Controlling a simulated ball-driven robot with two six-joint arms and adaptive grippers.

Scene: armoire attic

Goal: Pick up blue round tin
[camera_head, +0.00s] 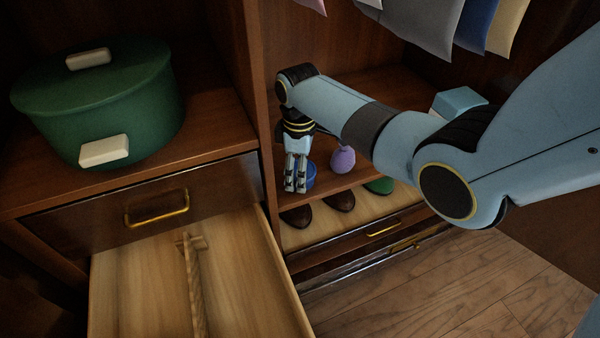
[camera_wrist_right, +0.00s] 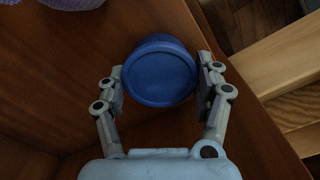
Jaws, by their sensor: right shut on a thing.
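The blue round tin (camera_wrist_right: 159,75) is between the two fingers of my right gripper (camera_wrist_right: 160,83) in the right wrist view. The fingers press on its left and right sides. In the head view the tin (camera_head: 309,174) shows partly behind my right gripper (camera_head: 295,187), at the left end of the shelf in the armoire. I cannot tell whether the tin touches the shelf. My left gripper is in neither view.
A purple object (camera_head: 343,159) stands right of the tin. A light blue box (camera_head: 459,101) sits farther right. Shoes (camera_head: 341,199) are below the shelf. An open drawer (camera_head: 250,275) and a green lidded pot (camera_head: 110,115) are left. Clothes (camera_head: 425,25) hang above.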

